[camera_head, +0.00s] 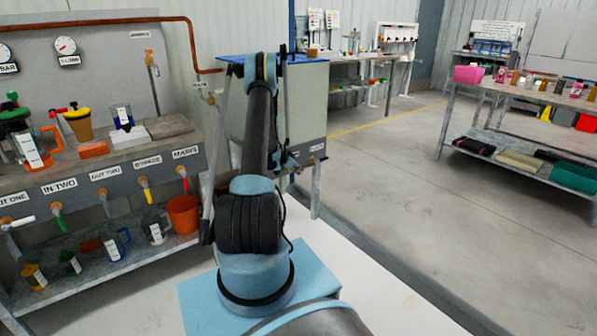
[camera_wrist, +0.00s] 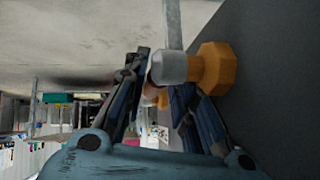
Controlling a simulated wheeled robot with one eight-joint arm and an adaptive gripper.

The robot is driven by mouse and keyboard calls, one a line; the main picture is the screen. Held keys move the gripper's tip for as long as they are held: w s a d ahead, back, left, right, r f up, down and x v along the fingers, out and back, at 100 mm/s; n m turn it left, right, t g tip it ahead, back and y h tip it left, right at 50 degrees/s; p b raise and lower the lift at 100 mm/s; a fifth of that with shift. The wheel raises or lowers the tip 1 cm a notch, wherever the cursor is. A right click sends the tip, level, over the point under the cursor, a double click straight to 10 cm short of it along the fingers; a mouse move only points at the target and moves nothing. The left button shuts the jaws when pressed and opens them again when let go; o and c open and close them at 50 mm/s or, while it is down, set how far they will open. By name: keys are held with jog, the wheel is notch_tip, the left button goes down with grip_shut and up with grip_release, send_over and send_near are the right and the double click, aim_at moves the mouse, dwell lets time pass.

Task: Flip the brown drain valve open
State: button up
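In the wrist view, a brass-coloured hexagonal fitting (camera_wrist: 216,68) with a pale grey rounded end (camera_wrist: 170,67) sticks out from a dark grey panel. The grey end lies in front of my gripper's fingertips. My gripper (camera_wrist: 160,82) is open, with its two fingers apart. A small brownish-pink piece (camera_wrist: 149,98) shows between the fingers; it may be the valve's brown handle, but I cannot tell. I cannot tell whether a finger touches the fitting. In the head view, my arm covers most of the gripper and valve in front of the grey blue-topped tank (camera_head: 309,95).
The left bench (camera_head: 190,150) carries labelled valves with coloured handles and an orange bucket (camera_head: 184,214). A copper pipe (camera_head: 195,50) runs down near the tank. A shelf table (camera_head: 520,100) stands at the right. The concrete floor (camera_head: 400,170) between is clear.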

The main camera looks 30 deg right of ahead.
jog(key=shift+s, duration=0.15)
dwell(0.3)
jog(key=v, duration=1.2)
dwell(0.3)
jog(key=s+a+r+n+y, duration=0.2)
jog(key=s+a+r+n, duration=0.2)
jog(key=s+a+r, duration=0.6)
jog(key=s+a+r+n+y, duration=0.2)
jog(key=s+a+r+n, duration=0.3)
jog(key=a+r, duration=0.75)
jog(key=s+a+f+n+y, duration=0.1)
jog(key=s+a+n, duration=0.2)
jog(key=s+a, duration=0.3)
jog(key=s+a+f+n+y, duration=0.2)
jog(key=s+a, duration=0.5)
jog(key=s, duration=0.8)
jog(key=s+a+f+n+y, duration=0.1)
jog(key=s+a+f+n, duration=0.1)
jog(key=s+a, duration=0.4)
jog(key=s+n, duration=0.1)
jog(key=s, duration=0.3)
jog(key=shift+s+a+n+g+y, duration=0.3)
jog(key=shift+s+g, duration=0.05)
jog(key=shift+g, duration=0.05)
